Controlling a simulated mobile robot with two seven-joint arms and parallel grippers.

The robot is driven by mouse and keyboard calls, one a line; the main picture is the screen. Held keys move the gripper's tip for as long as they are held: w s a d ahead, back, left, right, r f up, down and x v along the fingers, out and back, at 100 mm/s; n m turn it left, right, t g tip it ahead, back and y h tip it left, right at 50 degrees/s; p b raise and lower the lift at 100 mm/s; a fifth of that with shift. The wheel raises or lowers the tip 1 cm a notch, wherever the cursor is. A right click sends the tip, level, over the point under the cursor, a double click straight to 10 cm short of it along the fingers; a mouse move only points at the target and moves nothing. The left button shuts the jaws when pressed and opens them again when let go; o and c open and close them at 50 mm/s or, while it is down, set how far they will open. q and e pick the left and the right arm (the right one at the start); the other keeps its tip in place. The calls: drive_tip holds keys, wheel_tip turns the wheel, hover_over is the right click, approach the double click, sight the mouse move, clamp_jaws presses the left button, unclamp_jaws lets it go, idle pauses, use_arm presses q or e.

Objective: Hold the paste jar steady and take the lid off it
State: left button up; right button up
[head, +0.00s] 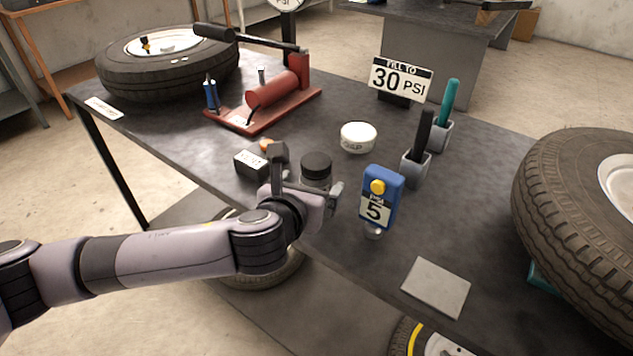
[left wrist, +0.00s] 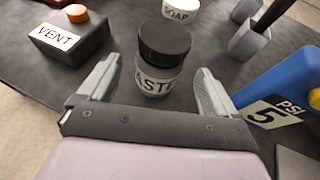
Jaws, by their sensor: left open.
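The paste jar (left wrist: 153,82) stands upright on the dark table, with part of its label showing in the left wrist view. Its black lid (left wrist: 165,38) is on top; the lid also shows in the head view (head: 316,162). My left gripper (left wrist: 153,92) is open, with one finger on each side of the jar's near part and a visible gap to each. In the head view my left gripper (head: 308,188) is at the jar's near side and hides its lower part. My right gripper is in neither view.
A black VENT box (head: 255,162) is left of the jar. A blue PSI gauge (head: 380,199) stands close on the right. A white soap tin (head: 358,137) is behind.

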sight(311, 185)
use_arm(q)
drive_tip(key=shift+x, duration=2.15)
drive_tip(key=shift+f, duration=0.15)
drive_tip(key=shift+s, duration=0.1)
drive_tip(key=c, duration=1.2)
drive_tip(key=shift+o, duration=0.2)
wheel_tip(311, 185, up, 20)
drive_tip(key=p, duration=0.2)
